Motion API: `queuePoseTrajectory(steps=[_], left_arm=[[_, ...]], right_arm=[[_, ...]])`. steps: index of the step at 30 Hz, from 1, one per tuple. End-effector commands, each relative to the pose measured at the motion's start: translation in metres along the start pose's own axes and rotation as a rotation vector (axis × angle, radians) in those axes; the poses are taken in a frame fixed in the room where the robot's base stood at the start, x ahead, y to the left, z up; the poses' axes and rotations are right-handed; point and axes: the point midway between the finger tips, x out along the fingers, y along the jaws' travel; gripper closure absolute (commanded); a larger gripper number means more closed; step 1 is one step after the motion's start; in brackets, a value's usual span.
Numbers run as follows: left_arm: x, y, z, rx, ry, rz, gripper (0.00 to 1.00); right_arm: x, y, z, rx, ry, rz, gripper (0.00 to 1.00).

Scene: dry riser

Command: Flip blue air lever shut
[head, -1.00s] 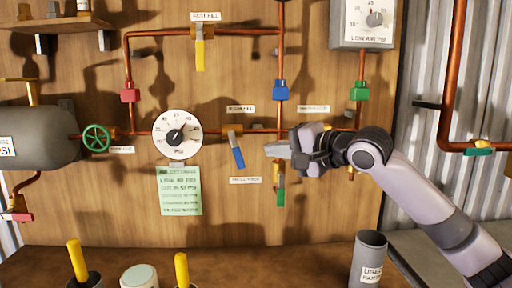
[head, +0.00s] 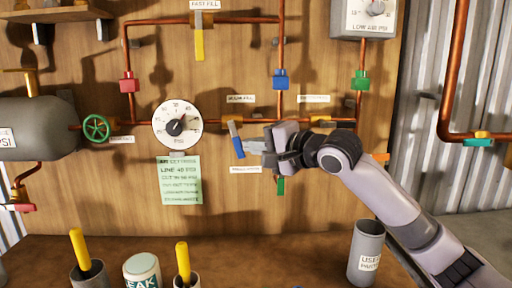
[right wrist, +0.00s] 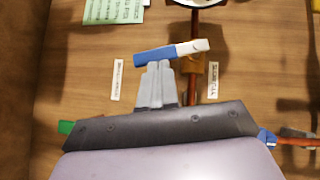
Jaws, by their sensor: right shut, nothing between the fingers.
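A blue lever (head: 236,138) hangs steeply down, slightly slanted, from a brass valve on the horizontal copper pipe, right of the pressure gauge. In the right wrist view the blue lever (right wrist: 155,55) lies across the picture, with a pale end at the brass valve body (right wrist: 193,66). My right gripper (head: 253,147) is shut and empty, its fingertips just right of the lever. In the right wrist view the shut fingertips (right wrist: 158,66) are at the lever's edge; I cannot tell whether they touch. My left gripper is not in view.
The gauge (head: 177,125) and a green note (head: 180,180) are left of the lever. A green lever (head: 280,185) hangs below my gripper. A yellow lever (head: 199,42) hangs above. A grey cup (head: 366,252) and yellow-handled tools stand on the bench (head: 230,255).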

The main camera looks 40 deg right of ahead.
Motion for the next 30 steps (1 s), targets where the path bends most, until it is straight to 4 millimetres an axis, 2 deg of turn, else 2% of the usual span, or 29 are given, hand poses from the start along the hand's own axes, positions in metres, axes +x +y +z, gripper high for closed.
queuePoseTrajectory(steps=[1,12,30], left_arm=[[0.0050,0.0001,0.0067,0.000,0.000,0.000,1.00],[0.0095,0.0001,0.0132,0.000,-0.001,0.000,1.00],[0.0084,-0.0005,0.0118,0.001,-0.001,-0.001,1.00]], right_arm=[[0.0027,0.0076,0.0035,0.029,-0.004,-0.023,1.00],[0.0088,0.0099,0.0089,0.162,-0.002,-0.157,1.00],[0.0099,0.0089,0.0079,0.170,0.001,-0.166,1.00]])
